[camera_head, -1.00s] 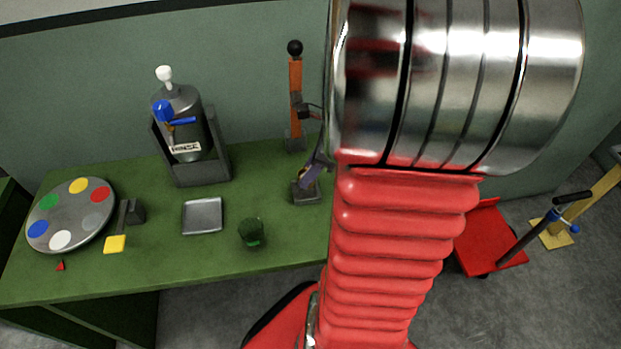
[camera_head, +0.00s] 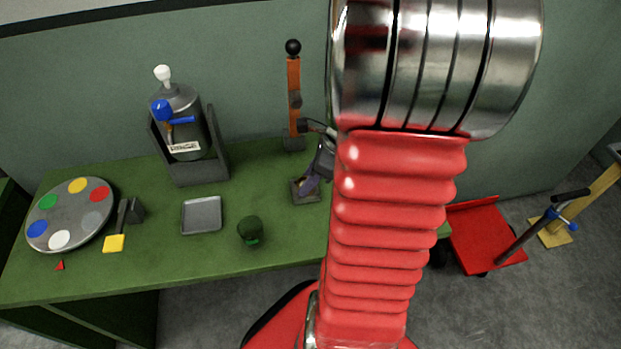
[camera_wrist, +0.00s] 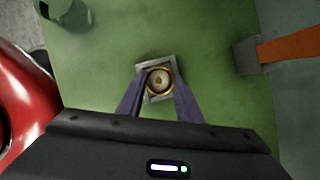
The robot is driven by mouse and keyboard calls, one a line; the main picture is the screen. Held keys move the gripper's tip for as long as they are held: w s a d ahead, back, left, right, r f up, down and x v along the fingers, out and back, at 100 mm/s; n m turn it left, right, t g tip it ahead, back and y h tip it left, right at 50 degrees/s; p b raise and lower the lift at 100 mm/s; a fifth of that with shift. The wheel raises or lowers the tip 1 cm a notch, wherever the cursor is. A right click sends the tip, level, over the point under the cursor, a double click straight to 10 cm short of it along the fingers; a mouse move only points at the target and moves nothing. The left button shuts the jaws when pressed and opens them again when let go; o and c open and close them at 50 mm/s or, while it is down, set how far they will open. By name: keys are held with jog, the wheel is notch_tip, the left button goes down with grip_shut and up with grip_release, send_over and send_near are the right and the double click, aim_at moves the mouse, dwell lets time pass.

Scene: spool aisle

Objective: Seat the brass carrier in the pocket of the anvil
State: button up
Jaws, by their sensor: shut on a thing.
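The brass carrier (camera_wrist: 160,84) is a round golden ring-like piece in the wrist view. My gripper (camera_wrist: 158,82) is shut on it, with one purple-grey finger on each side. The anvil (camera_wrist: 142,72) is a grey square block directly under it, and its rim shows around the carrier. From above I cannot tell whether the carrier is down in the pocket or just over it. In the head view the anvil (camera_head: 304,196) stands near the right end of the green bench, with my gripper (camera_head: 308,185) low over it. The carrier is hidden there.
An orange post (camera_head: 294,95) with a black ball stands behind the anvil. A dark green cup (camera_head: 250,229), a grey tray (camera_head: 202,215), a grey cylinder in a holder (camera_head: 186,115) and a disc with coloured spots (camera_head: 70,215) are to the left on the bench (camera_head: 190,265).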

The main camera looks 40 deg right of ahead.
jog(key=shift+s+a+f, duration=0.15)
jog(key=shift+s+f, duration=0.15)
jog(key=shift+f, duration=0.35)
jog(key=o, duration=1)
jog(key=shift+w, duration=0.1)
jog(key=shift+o, duration=0.2)
jog(key=shift+w+r, duration=0.1)
jog(key=shift+r, duration=0.55)
jog(key=v, duration=1.2)
jog(key=shift+w, duration=0.2)
jog(key=shift+r, duration=0.1)
